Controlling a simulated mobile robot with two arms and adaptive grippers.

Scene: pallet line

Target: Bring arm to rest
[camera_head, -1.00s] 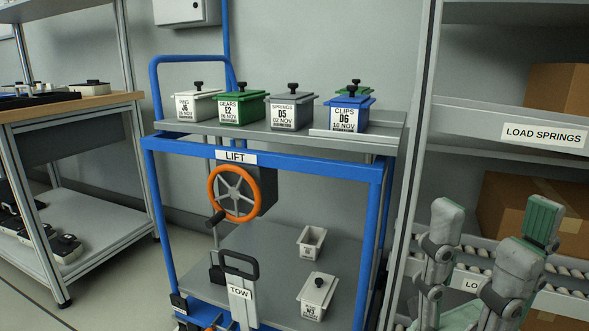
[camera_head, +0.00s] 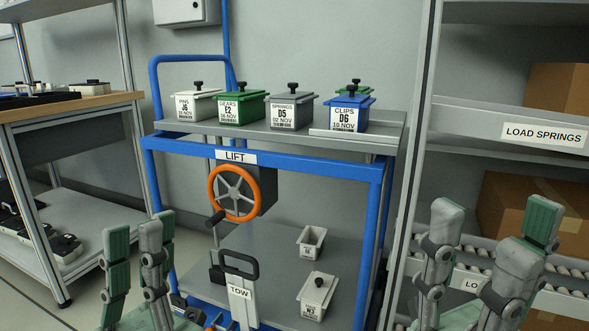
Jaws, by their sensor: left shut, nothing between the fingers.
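My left gripper (camera_head: 138,232) stands at the lower left with its fingers pointing up, in front of the cart's left leg and the floor. It is shut and holds nothing. My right gripper (camera_head: 492,222) stands at the lower right with its fingers up and spread apart. It is open and nothing shows between its fingers. It is in front of the roller rack. Both arms below the hands are cut off by the lower picture edge.
A blue cart (camera_head: 265,160) with an orange handwheel (camera_head: 213,207) stands between my grippers. Lidded bins, including a blue bin (camera_head: 349,110), sit on its top shelf. A workbench (camera_head: 70,105) is at left. A rack (camera_head: 480,124) with cardboard boxes is at right.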

